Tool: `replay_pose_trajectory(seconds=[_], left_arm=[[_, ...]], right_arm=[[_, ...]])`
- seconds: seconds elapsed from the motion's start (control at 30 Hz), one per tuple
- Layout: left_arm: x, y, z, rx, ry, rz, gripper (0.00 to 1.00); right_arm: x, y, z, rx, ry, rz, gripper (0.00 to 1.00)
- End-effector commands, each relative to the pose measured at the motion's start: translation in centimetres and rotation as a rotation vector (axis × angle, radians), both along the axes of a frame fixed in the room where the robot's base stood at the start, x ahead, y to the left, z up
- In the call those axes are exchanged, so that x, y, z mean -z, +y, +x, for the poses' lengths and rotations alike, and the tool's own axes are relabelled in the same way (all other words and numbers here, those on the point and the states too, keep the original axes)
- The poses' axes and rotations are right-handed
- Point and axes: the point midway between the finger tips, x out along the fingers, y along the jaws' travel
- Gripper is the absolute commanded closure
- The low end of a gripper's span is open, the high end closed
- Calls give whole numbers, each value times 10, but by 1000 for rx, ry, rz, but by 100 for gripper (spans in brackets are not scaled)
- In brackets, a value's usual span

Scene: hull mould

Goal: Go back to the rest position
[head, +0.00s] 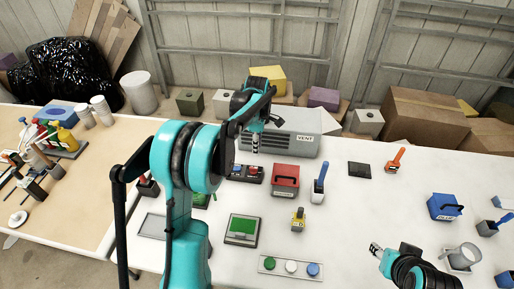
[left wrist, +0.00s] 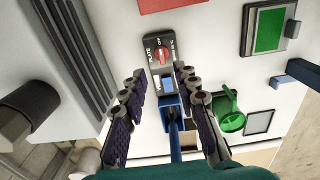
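My left gripper (head: 264,132) is above the far middle of the white table, in front of the grey VENT unit (head: 290,141). In the left wrist view the left gripper (left wrist: 163,82) has its two dark fingers spread apart. Nothing is clearly held; a blue part (left wrist: 172,112) shows beyond and between the fingers, below a dark control box with a red knob (left wrist: 160,52). My right gripper (head: 376,249) is at the right front, above the table and left of a clear cup (head: 463,257). It is small and whether its fingers are apart is unclear.
The white table (head: 345,227) holds a red box (head: 285,178), a green-screened panel (head: 242,230), a button strip (head: 291,267), a blue-handled tool (head: 320,183) and a blue case (head: 444,207). Cardboard boxes (head: 424,118) stand behind. A wooden table (head: 95,165) is at left.

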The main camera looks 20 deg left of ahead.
Motion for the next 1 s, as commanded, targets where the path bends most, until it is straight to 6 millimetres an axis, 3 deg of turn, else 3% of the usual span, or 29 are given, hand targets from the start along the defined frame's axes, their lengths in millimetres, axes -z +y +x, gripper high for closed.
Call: replay_pose_trajectory(seconds=[0.3, 0.47, 0.7, 0.83, 1.0], left_arm=[[-1, -1, -1, 6, -2, 1, 70], [-21, -11, -17, 129, -43, 10, 70], [-74, -45, -83, 594, -188, 82, 70], [-89, -61, -125, 862, -264, 152, 70], [-92, -80, -181, 1207, -348, 274, 70]], right_arm=[[0, 0, 0, 0, 0, 0, 60], [0, 0, 0, 0, 0, 0, 60], [0, 0, 0, 0, 0, 0, 60], [0, 0, 0, 0, 0, 0, 60], [0, 0, 0, 0, 0, 0, 60]])
